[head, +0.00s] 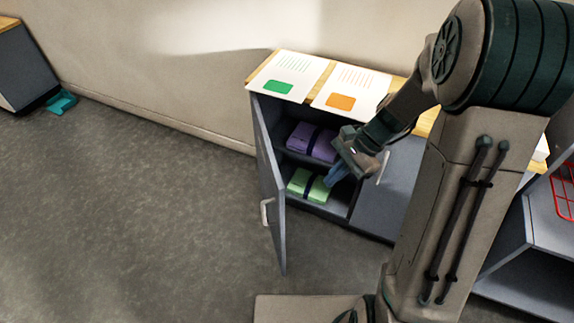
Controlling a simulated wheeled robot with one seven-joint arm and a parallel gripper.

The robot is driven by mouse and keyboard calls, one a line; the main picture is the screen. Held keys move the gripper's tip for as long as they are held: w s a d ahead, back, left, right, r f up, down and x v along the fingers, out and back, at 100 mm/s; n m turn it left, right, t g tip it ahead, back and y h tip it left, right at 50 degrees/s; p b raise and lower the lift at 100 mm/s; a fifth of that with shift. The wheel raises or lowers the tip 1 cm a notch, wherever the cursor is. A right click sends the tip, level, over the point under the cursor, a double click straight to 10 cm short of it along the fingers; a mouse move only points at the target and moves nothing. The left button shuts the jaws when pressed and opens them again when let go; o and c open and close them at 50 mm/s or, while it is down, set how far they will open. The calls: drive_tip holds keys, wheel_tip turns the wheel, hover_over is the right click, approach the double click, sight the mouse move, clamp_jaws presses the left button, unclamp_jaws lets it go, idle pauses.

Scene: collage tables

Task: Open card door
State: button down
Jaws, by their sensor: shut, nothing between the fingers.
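A grey cabinet door (268,185) with a pale handle (266,212) stands swung open at the left end of the low cabinet. Inside the opened compartment, a purple bundle (312,142) lies on the upper shelf and a green bundle (309,185) lies below it, each with a dark band. My gripper (335,178) is shut and empty in front of the compartment, near the green bundle. A closed grey door (388,190) with a pale handle (383,168) is just right of my gripper. My arm hides part of the cabinet.
Two white cards, one with a green patch (286,76) and one with an orange patch (349,90), lie on the wooden top. A red wire basket (564,190) is at the right edge. The grey floor (150,210) at left is clear.

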drive_tip(key=w+a+f+m+y+p, duration=0.1)
drive_tip(key=a+f+m+y+p, duration=0.1)
drive_tip(key=a+f, duration=0.4)
drive_tip(key=a+m+p, duration=0.1)
drive_tip(key=a, duration=0.4)
drive_tip(key=shift+w+m, duration=0.25)
drive_tip(key=shift+m, duration=0.15)
drive_tip(key=shift+a+f, duration=0.1)
drive_tip(key=shift+a, duration=0.05)
